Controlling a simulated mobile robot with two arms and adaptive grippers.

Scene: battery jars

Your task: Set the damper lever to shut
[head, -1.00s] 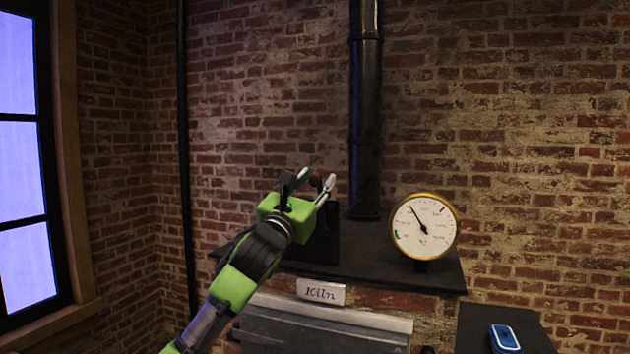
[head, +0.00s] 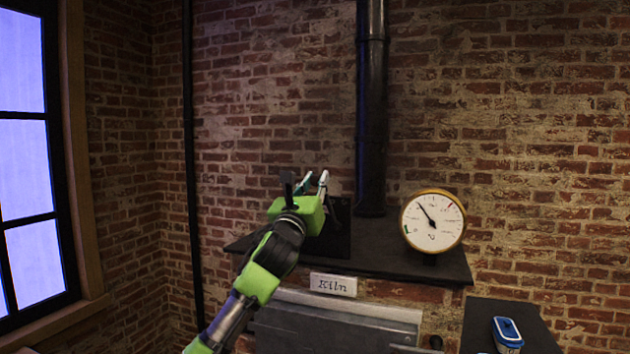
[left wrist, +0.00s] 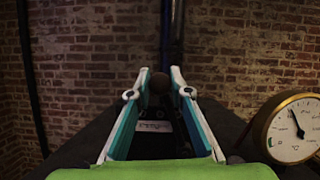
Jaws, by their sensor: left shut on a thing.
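The damper lever shows in the left wrist view as a dark round knob (left wrist: 160,83) between my fingertips, with a small lettered plate (left wrist: 155,127) below it. My left gripper (left wrist: 160,76) is shut on this knob, its two pads at either side of it. In the head view the left gripper (head: 314,181) is above the left part of the kiln's dark top, in front of a black upright plate (head: 338,228). There the lever is largely hidden by the gripper, and I cannot tell its angle. My right gripper is not in view.
A brass-rimmed dial gauge (head: 433,220) stands on the dark kiln top (head: 400,261), right of the black pipe (head: 371,110). A "Kiln" sign (head: 333,285) is on the front edge. A blue-lidded box (head: 507,334) sits on a dark stand at the lower right.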

